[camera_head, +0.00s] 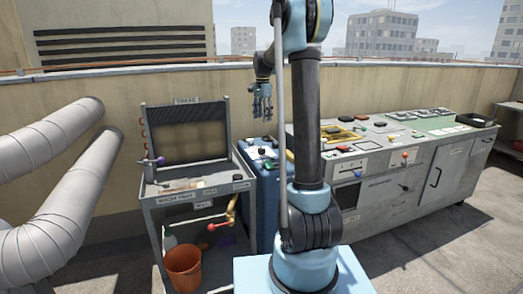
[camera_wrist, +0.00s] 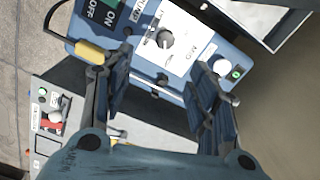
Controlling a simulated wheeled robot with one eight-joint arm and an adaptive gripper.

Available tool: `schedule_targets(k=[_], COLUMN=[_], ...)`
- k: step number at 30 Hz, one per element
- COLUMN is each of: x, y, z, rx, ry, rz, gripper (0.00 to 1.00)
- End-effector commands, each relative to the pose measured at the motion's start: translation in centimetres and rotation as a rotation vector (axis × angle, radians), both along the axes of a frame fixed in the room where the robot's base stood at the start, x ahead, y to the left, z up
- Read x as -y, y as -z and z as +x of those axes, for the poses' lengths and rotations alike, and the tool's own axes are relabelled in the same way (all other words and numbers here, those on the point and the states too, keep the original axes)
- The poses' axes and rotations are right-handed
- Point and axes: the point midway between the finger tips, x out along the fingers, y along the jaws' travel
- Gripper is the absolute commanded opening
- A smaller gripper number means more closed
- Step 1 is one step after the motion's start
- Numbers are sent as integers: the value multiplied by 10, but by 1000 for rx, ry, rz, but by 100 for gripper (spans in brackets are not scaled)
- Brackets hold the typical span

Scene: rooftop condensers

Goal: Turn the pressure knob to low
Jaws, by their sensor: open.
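A dark round knob (camera_wrist: 166,38) with a pale pointer mark sits on a white panel of a blue unit (camera_wrist: 140,62) in the wrist view. Small labels surround the knob; I cannot read its setting with certainty. My gripper (camera_wrist: 163,75) is open and empty, its two dark fingers apart, with the knob beyond the gap between them. I see no contact with the knob. In the head view my gripper (camera_head: 262,103) hangs pointing down above the blue unit (camera_head: 270,190), which my arm partly hides.
The blue unit also carries a yellow handle (camera_wrist: 90,51), an ON/OFF plate (camera_wrist: 103,14) and a white button (camera_wrist: 222,69). A grey cart (camera_head: 200,190) with an upright screen stands left, an orange bucket (camera_head: 183,267) under it. A long control bench (camera_head: 420,165) stands right.

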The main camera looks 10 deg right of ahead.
Motion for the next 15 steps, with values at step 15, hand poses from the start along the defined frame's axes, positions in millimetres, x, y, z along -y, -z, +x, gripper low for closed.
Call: schedule_targets(k=[15], x=[-2], y=[42], z=[16], rx=[-6], ry=[34], rz=[0], gripper=[54])
